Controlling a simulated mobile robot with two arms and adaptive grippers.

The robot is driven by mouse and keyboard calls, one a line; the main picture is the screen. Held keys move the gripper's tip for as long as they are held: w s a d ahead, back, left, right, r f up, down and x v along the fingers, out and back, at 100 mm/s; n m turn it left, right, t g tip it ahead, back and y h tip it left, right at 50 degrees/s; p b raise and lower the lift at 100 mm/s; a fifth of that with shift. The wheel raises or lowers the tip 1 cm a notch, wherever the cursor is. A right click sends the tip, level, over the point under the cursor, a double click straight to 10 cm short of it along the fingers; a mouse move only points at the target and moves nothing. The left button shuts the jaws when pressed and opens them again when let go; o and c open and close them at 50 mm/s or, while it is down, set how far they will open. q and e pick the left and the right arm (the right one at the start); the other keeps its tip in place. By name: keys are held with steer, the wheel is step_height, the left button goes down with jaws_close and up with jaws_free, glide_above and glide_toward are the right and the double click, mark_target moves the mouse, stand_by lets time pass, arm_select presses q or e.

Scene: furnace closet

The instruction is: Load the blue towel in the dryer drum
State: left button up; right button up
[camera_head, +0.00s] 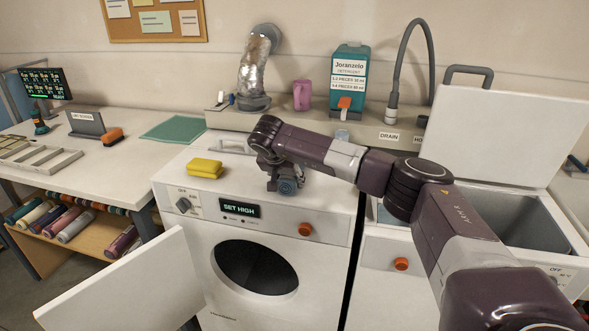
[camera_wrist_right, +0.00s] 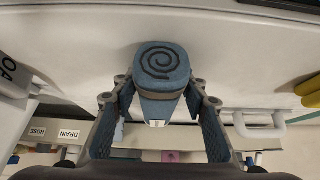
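The blue towel (camera_head: 289,187) is a small roll at the top of the dryer (camera_head: 330,205), close to its front edge. In the right wrist view the towel (camera_wrist_right: 161,68) shows its spiral end and a small white tag. My right gripper (camera_head: 286,180) points down over it, one finger on each side. The fingers look very close to the roll; I cannot tell whether they press on it or whether it is lifted. The dryer drum opening (camera_head: 254,267) is dark, and the white door (camera_head: 130,288) stands open to the left. My left gripper is not in view.
Yellow sponges (camera_head: 205,168) lie left of my right gripper on the dryer top. A silver duct (camera_head: 254,65), pink mug (camera_head: 302,95) and detergent box (camera_head: 350,80) stand behind. An open-lidded washer (camera_head: 385,250) is at right, a cluttered table (camera_head: 100,170) at left.

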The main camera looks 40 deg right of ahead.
steer(key=c, duration=0.8)
step_height(320, 180, up, 6)
steer(key=p, duration=0.5)
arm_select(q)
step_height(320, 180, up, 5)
arm_select(e)
steer(key=s+a+r+n+t+y, duration=0.1)
steer(key=a+r, duration=0.2)
steer(key=a, duration=0.2)
steer(key=s+a+r+n, duration=0.1)
steer(key=a+r+n, duration=0.15)
steer(key=a, duration=0.25)
steer(key=s+a+r+n+t+y, duration=0.1)
steer(key=s+a+r+n+y, duration=0.3)
steer(key=s+a, duration=1)
step_height(320, 180, up, 4)
steer(key=shift+s+a+f+n, duration=0.15)
steer(key=shift+s+a+n, duration=0.15)
steer(key=shift+s+n, duration=0.9)
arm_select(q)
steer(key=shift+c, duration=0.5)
